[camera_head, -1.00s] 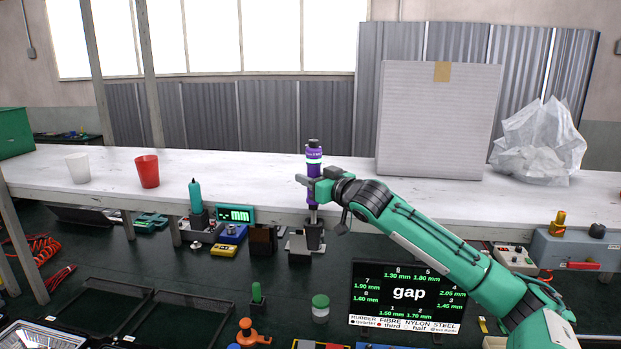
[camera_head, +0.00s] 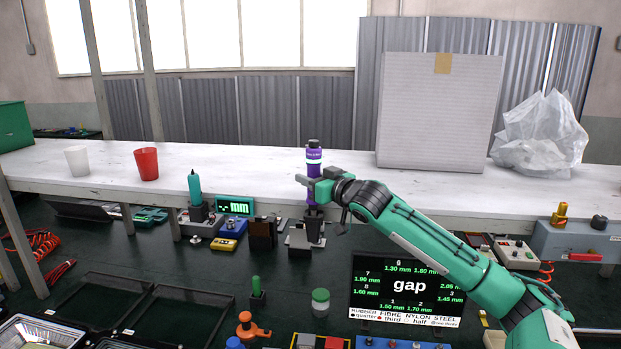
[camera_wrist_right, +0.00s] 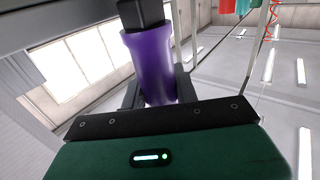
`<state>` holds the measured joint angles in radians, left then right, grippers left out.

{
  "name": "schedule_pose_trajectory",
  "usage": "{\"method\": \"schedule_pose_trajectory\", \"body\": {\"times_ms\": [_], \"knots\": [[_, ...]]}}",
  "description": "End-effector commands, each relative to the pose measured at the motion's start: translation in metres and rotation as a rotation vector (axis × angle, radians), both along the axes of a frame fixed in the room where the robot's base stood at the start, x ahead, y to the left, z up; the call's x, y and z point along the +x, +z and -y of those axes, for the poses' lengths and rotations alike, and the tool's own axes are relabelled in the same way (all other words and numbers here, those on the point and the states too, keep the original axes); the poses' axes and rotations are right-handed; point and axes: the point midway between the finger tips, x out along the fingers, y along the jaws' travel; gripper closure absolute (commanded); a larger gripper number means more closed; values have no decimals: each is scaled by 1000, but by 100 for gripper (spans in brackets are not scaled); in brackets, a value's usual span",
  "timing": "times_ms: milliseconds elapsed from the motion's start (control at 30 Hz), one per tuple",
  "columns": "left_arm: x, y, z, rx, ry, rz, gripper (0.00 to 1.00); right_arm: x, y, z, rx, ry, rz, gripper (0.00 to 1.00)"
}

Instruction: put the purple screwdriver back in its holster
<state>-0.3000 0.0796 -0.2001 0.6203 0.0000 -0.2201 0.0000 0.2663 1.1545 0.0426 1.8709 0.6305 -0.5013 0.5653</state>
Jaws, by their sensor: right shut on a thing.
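The purple screwdriver (camera_head: 314,160) stands upright in my right gripper (camera_head: 314,184), which is shut around its handle. In the right wrist view the purple handle (camera_wrist_right: 153,65) sits between the dark fingers (camera_wrist_right: 157,92), with a black end at the top of the picture. A dark holster (camera_head: 314,228) is directly below the screwdriver on the green bench. The short bit of shaft below the fingers meets the holster's top in the picture; I cannot tell whether the tip is inside. My left gripper is not in view.
A brown block (camera_head: 262,233) and a grey block (camera_head: 299,240) stand close left of the holster. The teal tool (camera_head: 194,187) stands farther left. Behind is a white shelf (camera_head: 240,175) with a red cup (camera_head: 145,164) and a carton (camera_head: 438,115). A gap display (camera_head: 408,287) stands front right.

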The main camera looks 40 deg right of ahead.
Motion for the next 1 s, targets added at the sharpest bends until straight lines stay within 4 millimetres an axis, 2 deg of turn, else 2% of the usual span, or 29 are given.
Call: {"method": "schedule_pose_trajectory", "body": {"times_ms": [1000], "knots": [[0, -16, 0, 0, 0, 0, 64, 0, -24, 0, 0, 0, 3, 97]]}}
